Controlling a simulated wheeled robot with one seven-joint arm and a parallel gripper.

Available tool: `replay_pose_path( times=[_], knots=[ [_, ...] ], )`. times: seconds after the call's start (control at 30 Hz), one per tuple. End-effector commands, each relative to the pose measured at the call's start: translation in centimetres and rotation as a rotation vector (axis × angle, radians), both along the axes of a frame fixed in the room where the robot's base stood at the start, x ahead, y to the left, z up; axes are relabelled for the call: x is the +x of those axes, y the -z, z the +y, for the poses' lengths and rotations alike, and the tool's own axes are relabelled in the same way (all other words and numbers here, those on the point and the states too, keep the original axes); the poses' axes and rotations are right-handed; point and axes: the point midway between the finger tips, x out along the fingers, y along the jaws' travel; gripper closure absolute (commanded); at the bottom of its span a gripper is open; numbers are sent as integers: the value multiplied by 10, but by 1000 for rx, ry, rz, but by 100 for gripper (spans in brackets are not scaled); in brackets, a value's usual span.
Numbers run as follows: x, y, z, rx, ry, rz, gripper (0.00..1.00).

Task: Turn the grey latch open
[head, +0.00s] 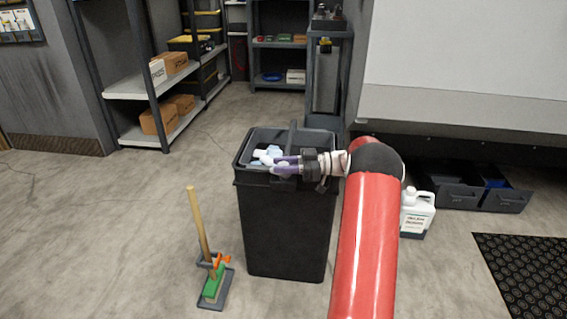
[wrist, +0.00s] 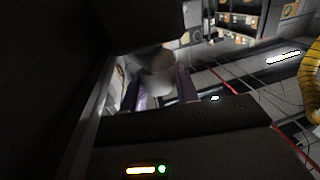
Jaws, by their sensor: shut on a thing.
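My gripper (head: 274,162) is at the top of a black bin (head: 286,228), with its purple fingers reaching left over the open top. In the wrist view, my gripper (wrist: 158,92) is shut on a pale grey, rounded thing (wrist: 152,72) between its purple fingers. White and light-blue contents (head: 265,153) show in the bin right by the fingertips. I cannot make out a grey latch for certain in either view. The wrist view is dark, and my arm hides part of the bin's right side.
Shelving (head: 130,88) with boxes is at the back left.

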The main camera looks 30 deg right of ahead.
Motion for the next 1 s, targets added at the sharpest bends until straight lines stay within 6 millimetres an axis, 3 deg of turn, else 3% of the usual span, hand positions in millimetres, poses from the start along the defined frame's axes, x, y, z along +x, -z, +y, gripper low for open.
replay_pose_path(
  times=[0.53, 0.57, 0.7, 1.0],
  knots=[
    [0, 0, 1, 1, -25, -1, 93],
    [0, 0, 1, 1, -25, -1, 67],
    [0, 0, 0, 1, -24, -1, 49],
    [0, -2, 0, 1, -24, -1, 49]
  ],
)
